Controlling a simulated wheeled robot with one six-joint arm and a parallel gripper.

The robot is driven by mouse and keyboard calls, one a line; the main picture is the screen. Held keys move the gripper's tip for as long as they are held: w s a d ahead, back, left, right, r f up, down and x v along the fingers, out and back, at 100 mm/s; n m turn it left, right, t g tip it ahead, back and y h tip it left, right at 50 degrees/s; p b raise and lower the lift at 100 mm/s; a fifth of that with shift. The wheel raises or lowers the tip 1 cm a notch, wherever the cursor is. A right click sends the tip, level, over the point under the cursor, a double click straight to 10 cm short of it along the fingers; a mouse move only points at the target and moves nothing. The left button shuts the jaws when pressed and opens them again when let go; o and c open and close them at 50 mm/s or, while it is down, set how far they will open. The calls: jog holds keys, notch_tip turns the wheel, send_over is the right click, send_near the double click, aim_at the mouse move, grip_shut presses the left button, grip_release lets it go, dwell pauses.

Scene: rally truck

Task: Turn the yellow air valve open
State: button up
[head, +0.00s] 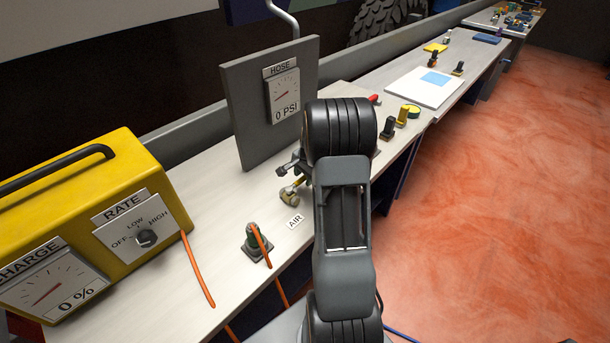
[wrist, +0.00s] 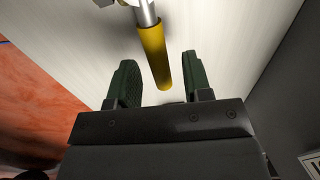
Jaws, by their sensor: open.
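The yellow air valve handle (wrist: 154,52) is a straight yellow lever on a metallic stem in the wrist view. In the head view the valve (head: 290,197) sits on the bench beside the AIR label (head: 295,221), partly hidden by my arm. My gripper (wrist: 158,60) is open, with one green-padded finger on each side of the lever. The lever's end lies between the fingers, with a gap visible on both sides. In the head view my gripper (head: 287,171) is a small dark shape by the valve, mostly hidden behind my arm.
A grey panel with a HOSE gauge (head: 283,93) reading 0 PSI stands behind the valve. Several small items and a white board (head: 424,87) lie farther along the bench.

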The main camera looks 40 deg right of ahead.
jog(key=shift+c, duration=0.3)
grip_shut()
jog(key=shift+a, duration=0.1)
